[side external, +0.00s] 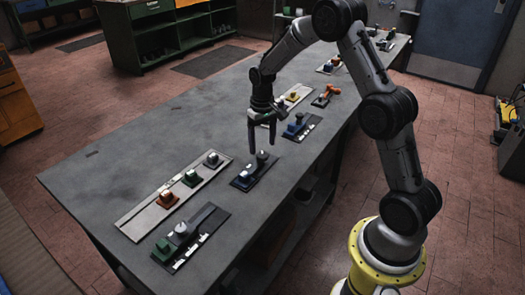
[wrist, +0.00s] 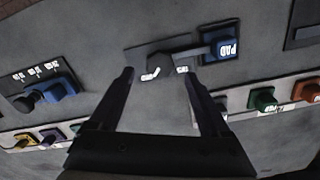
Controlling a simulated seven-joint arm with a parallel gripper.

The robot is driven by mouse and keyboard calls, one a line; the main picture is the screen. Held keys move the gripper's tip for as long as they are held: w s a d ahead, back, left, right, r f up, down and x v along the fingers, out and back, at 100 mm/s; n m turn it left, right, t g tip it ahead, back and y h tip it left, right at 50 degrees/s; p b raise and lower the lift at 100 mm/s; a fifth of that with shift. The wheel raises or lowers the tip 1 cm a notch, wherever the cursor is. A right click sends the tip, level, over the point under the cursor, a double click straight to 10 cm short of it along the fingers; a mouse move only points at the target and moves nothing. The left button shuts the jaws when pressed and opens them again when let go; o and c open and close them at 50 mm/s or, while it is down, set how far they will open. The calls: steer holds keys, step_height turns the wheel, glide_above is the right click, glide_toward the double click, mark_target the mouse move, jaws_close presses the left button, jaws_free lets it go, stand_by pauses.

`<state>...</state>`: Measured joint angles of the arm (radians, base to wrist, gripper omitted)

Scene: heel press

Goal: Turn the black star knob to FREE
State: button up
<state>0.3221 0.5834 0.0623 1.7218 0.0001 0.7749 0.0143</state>
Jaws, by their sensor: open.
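The black star knob (side external: 262,157) stands at the far end of a small dark plate (side external: 236,184) with a blue block (side external: 243,177) on it. In the wrist view the knob (wrist: 155,62) shows as a dark shape just beyond the fingertips, with two small white labels (wrist: 150,74) near it. The label lettering is too small and blurred to read, so its setting cannot be told. My gripper (side external: 262,147) is open and points down above the knob. In the wrist view its fingers (wrist: 158,74) are spread with nothing between them, apart from the knob.
The blue block marked PAD (wrist: 222,44) sits beside the knob. A plate with a blue block and dark knob (side external: 296,127) lies farther along. A long light strip (side external: 150,209) and a green-block plate (side external: 205,240) lie nearer.

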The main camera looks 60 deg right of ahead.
mark_target(262, 155)
steer(key=shift+f, duration=1.85)
jaws_close()
